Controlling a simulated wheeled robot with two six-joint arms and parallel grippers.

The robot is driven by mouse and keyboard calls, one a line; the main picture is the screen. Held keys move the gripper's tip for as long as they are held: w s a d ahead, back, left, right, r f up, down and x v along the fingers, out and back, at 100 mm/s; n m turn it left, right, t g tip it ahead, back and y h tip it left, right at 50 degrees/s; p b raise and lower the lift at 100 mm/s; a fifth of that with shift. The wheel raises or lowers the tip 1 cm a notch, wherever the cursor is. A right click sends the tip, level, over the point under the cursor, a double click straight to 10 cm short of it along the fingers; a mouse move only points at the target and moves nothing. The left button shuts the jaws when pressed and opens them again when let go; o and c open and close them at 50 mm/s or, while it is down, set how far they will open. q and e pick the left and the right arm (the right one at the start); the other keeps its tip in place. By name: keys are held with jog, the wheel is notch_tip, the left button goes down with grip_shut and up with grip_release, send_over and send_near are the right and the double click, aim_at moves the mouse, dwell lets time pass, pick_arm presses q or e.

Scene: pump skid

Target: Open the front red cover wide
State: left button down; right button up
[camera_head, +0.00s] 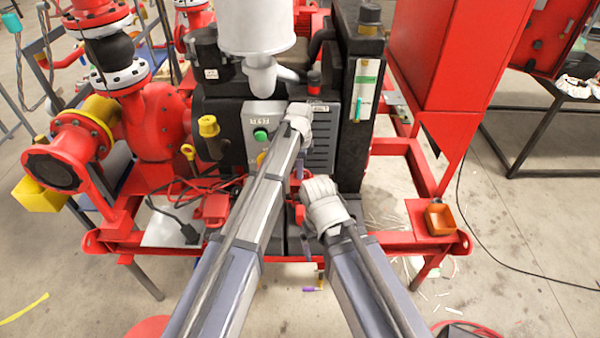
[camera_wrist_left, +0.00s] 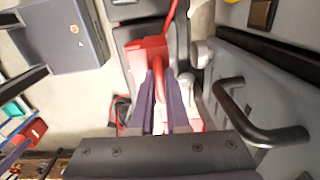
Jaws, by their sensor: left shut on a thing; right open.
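In the left wrist view, a red cover (camera_wrist_left: 148,52) has a curved red bar that runs between the purple fingers of my left gripper (camera_wrist_left: 161,88). The fingers are shut on this bar. How far the cover is swung open cannot be told. In the head view my left gripper (camera_head: 299,165) hangs at the front of the pump unit, below the grey control box (camera_head: 262,125), and its fingers are mostly hidden by my arm. My right gripper (camera_head: 306,245) is lower, open, near the front of the skid frame, with its fingers partly hidden.
The red skid frame (camera_head: 400,241) runs along the front, with a small orange tray (camera_head: 439,219) at its right corner. A red cabinet (camera_head: 450,50) stands at the right. A dark handle (camera_wrist_left: 262,128) sits close beside my left gripper in the wrist view.

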pick_arm(q)
jog(key=shift+d, duration=0.1)
dwell(0.3)
jog(key=c, duration=1.2)
grip_release()
notch_tip(320, 180, up, 8)
jog(key=p, duration=0.8)
jog(key=shift+s, duration=0.1)
jog(key=shift+f, duration=0.1)
